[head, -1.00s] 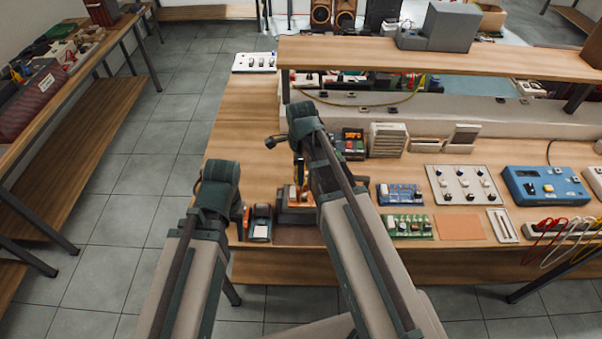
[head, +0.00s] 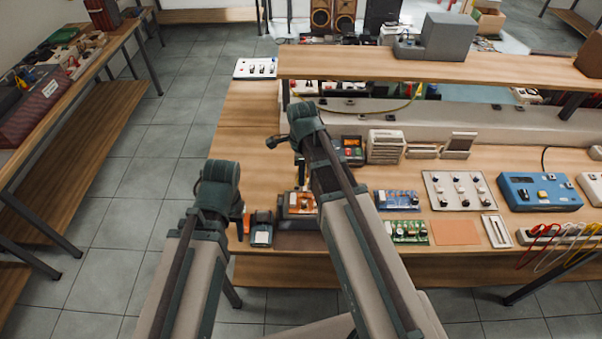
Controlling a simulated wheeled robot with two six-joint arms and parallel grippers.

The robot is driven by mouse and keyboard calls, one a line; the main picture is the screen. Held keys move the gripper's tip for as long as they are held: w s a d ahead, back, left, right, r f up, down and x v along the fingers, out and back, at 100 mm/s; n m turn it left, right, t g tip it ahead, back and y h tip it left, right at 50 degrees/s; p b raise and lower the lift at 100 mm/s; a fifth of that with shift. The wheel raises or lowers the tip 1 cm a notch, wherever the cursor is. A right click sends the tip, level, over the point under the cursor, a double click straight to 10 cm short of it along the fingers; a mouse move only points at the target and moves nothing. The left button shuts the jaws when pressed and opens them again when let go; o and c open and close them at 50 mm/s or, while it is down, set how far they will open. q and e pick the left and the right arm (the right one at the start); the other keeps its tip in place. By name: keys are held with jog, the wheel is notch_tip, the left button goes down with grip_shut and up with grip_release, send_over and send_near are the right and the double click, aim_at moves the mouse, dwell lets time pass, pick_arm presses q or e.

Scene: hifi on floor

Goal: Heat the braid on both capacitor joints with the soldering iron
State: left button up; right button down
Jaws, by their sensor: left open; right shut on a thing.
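An orange circuit board (head: 298,203) sits in a dark holder near the bench's front left; the braid and capacitor joints on it are too small to make out. My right gripper (head: 300,176) is above the board, mostly hidden by my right arm. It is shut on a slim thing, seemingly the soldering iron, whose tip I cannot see. The soldering station (head: 352,150) with a lit display stands behind, to the right of my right arm. My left gripper (head: 239,212) is open at the bench's left front edge, left of the board, and partly hidden by its arm.
A small dark device (head: 261,229) stands just left of the holder. Right of my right arm lie a blue board (head: 397,199), a green board (head: 408,232), an orange mat (head: 455,232) and a blue meter (head: 540,191). A raised shelf (head: 430,66) spans the back.

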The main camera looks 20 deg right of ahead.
jog(key=shift+s+d+f+b, duration=0.1)
jog(key=shift+d+f+b, duration=0.25)
jog(key=shift+f+b, duration=0.3)
jog(key=shift+s+d+f+b, duration=0.1)
jog(key=shift+d+f+b, duration=0.2)
jog(key=shift+f+b, duration=0.35)
jog(key=shift+d+f, duration=0.25)
jog(key=shift+f, duration=0.1)
jog(key=shift+s+f+b, duration=0.15)
jog(key=shift+f+b, duration=0.25)
jog(key=shift+b, duration=0.15)
dwell(2.1)
dwell(1.2)
notch_tip(320, 180, up, 4)
jog(key=p, duration=0.4)
jog(key=shift+r, duration=0.25)
